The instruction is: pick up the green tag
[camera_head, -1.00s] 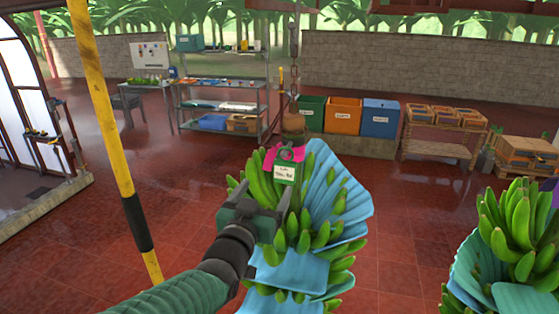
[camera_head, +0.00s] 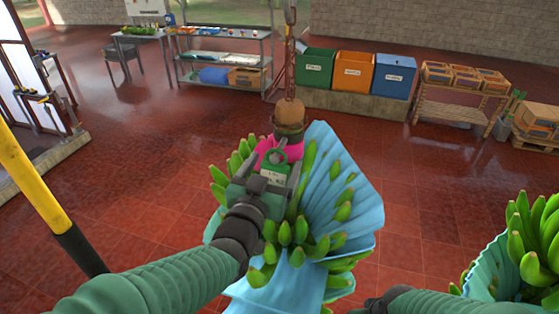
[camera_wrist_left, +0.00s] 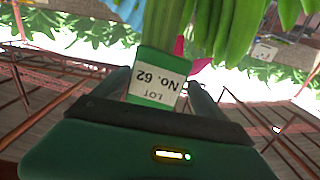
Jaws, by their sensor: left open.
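The green tag (camera_wrist_left: 158,78) has a white label reading "LOT No. 62", upside down in the left wrist view. It hangs at the top of a banana bunch (camera_head: 285,228) beside a pink band (camera_head: 291,149). In the head view my left gripper (camera_head: 272,170) is in front of the tag and partly hides it. In the left wrist view its open fingers (camera_wrist_left: 160,98) stand on either side of the tag; I cannot tell if they touch it.
Blue sheeting (camera_head: 340,200) wraps the bunch, which hangs from a chain (camera_head: 290,50). Another bunch (camera_head: 530,235) hangs at the right. A yellow-black pole (camera_head: 35,185) stands at the left. Bins (camera_head: 354,72) and shelves (camera_head: 225,60) are far back. Open red floor lies between.

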